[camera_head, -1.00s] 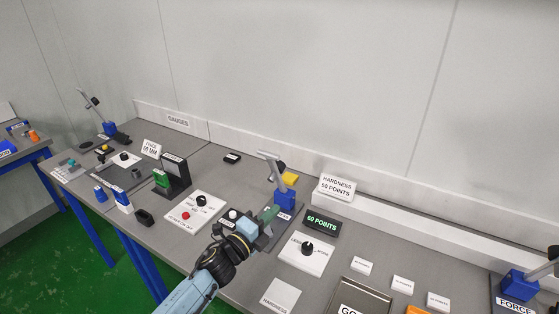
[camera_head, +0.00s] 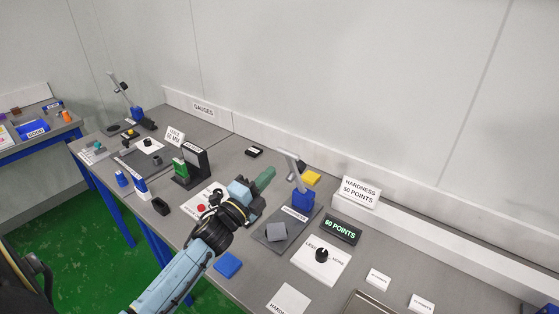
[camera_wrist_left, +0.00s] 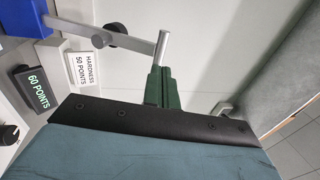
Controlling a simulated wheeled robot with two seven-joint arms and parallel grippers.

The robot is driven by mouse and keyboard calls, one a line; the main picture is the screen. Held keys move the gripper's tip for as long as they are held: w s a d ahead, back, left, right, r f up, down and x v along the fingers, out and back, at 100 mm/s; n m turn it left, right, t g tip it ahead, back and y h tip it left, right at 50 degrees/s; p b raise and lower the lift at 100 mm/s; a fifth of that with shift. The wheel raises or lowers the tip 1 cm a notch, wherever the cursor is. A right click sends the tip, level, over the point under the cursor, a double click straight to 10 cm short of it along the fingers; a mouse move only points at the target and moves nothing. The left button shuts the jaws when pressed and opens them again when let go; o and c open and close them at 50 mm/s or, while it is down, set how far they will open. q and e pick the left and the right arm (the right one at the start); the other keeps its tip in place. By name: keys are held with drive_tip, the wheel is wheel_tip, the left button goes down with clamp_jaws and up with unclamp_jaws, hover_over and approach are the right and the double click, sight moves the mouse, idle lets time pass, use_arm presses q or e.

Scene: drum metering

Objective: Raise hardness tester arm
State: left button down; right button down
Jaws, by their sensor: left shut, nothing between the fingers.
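The hardness tester has a blue post (camera_head: 303,199) on a dark grey plate (camera_head: 263,239) in the head view. Its grey arm (camera_head: 293,168) leans steeply up to the left from the post, with a yellow block behind it. A grey block (camera_head: 276,231) rests on the plate. My left gripper (camera_head: 265,178), with green fingers, is shut and empty, raised left of the arm. In the left wrist view the fingers (camera_wrist_left: 161,88) appear just below the silver end of the tester arm (camera_wrist_left: 163,45); I cannot tell whether they touch. My right gripper is out of view.
A display reading 60 POINTS (camera_head: 341,230), a knob box (camera_head: 321,262) and a HARDNESS 50 POINTS sign (camera_head: 360,191) stand to the right. A blue block (camera_head: 228,264) lies near the front edge. A green and dark gauge stand (camera_head: 190,165) is left of my gripper.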

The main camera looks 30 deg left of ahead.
sight(287, 153)
use_arm(q)
drive_tip(key=x, duration=0.4)
drive_tip(key=shift+r+p, duration=0.1)
drive_tip(key=shift+p, duration=0.25)
drive_tip(key=shift+w, duration=0.6)
drive_tip(key=shift+r, duration=0.1)
drive_tip(key=shift+r+x, duration=0.25)
drive_tip(key=shift+x, duration=1)
drive_tip(key=shift+d, duration=0.1)
drive_tip(key=shift+s, duration=0.2)
